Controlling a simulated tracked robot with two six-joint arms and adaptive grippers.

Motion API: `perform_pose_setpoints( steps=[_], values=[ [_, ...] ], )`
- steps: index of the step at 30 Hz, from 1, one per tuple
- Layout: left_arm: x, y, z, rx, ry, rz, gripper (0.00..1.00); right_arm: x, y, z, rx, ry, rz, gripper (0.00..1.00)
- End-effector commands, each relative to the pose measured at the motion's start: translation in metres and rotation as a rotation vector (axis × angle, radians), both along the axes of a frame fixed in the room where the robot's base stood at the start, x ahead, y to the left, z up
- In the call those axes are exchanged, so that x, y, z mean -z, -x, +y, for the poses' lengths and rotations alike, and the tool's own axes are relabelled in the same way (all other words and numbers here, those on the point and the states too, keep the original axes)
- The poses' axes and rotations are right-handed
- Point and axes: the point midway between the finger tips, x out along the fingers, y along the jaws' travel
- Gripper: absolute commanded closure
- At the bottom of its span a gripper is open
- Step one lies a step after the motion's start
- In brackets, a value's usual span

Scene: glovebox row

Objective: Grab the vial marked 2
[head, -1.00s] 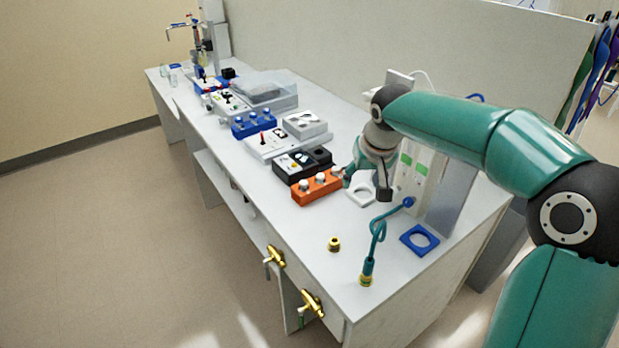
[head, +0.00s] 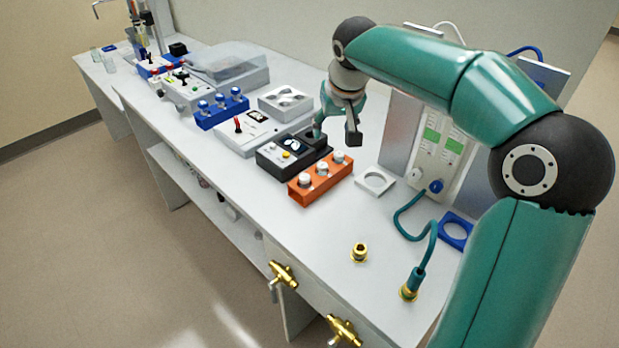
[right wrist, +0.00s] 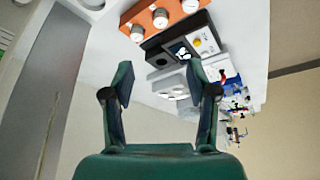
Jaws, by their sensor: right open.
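An orange rack (head: 332,181) holds three white-capped vials, a near one (head: 305,181), a middle one (head: 322,169) and a far one (head: 338,157). The rack also shows at the top of the right wrist view (right wrist: 176,11). A blue rack (head: 222,116) farther along the bench holds several blue-and-white-capped vials. I cannot read a number on any vial. My right gripper (head: 337,128) is open and empty, raised near the black device behind the orange rack. In the right wrist view its open fingers (right wrist: 158,82) have nothing between them. My left gripper is out of view.
The black device (head: 282,158), a white switch box (head: 245,132) and a grey block with round wells (head: 285,103) stand beyond the orange rack. Brass taps (head: 284,274) stick out from the bench front.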

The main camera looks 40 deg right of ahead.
Motion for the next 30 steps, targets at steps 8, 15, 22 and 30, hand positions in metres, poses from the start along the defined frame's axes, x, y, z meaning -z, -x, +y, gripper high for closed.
perform_pose_setpoints(
  steps=[8, 15, 22, 30],
  values=[
    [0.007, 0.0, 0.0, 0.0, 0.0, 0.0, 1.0, 0.031, -0.012, -0.002, -0.007, 0.0, 0.004, 0.42],
    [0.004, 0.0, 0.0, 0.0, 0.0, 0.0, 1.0, 0.078, -0.031, -0.011, -0.009, -0.001, 0.006, 0.42],
    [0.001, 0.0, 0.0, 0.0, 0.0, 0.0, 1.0, 0.11, -0.043, -0.018, -0.009, -0.001, 0.003, 0.42],
    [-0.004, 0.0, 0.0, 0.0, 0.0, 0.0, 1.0, 0.126, -0.048, -0.022, -0.009, -0.002, 0.005, 0.42]
  ],
)
